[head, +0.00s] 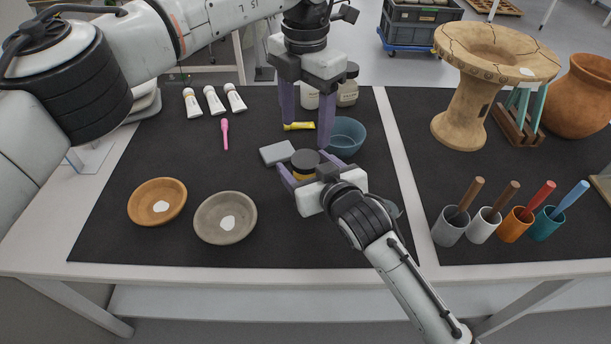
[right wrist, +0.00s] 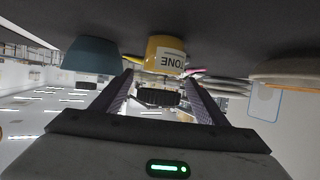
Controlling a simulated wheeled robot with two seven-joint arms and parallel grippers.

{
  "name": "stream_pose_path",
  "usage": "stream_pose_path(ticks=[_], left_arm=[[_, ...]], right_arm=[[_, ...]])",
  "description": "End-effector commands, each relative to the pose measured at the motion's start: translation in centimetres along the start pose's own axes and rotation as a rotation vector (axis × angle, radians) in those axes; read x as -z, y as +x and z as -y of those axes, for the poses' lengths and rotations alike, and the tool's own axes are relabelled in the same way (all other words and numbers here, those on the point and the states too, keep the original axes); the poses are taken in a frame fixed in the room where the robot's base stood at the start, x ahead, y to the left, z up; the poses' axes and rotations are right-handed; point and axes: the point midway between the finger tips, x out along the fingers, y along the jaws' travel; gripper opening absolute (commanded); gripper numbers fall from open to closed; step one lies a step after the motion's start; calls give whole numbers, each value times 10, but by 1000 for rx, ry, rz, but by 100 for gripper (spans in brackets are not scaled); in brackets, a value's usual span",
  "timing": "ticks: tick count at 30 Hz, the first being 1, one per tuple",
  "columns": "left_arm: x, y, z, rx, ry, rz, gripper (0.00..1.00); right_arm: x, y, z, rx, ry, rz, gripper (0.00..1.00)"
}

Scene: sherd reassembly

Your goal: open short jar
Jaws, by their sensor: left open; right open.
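The short jar (head: 305,162) is yellow with a dark lid and stands upright on the black mat.
A grey block (head: 277,152) lies left of the jar, a blue bowl (head: 346,136) behind right, a yellow tube (head: 298,126) behind. Two pale jars (head: 347,93) stand at the back. Two dishes with white sherds, orange (head: 144,211) and grey (head: 207,231), sit front left.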

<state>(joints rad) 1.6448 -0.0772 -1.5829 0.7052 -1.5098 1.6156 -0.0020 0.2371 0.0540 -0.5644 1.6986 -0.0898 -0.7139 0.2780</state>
Motion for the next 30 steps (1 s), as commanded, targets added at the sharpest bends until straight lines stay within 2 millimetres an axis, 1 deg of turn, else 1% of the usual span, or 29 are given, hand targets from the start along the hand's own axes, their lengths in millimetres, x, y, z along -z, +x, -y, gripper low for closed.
stream_pose_path(ticks=[9,11,12,14,15,21,23,25,30], left_arm=[[0,0,0,0,0,0,63],[0,0,0,0,0,0,63],[0,0,0,0,0,0,63],[0,0,0,0,0,0,63],[0,0,0,0,0,0,63],[0,0,0,0,1,0,63],[0,0,0,2,13,0,63],[0,1,1,3,61,0,63],[0,1,2,4,259,2,63]], right_arm=[[0,2,0,0,0,0,67],[0,2,0,0,0,0,57],[0,2,0,0,0,0,50],[0,2,0,0,0,0,40],[0,2,0,0,0,0,33],[0,2,0,0,0,1,0],[0,2,0,0,0,1,0],[0,2,0,0,0,1,0],[0,2,0,0,-1,1,0]])
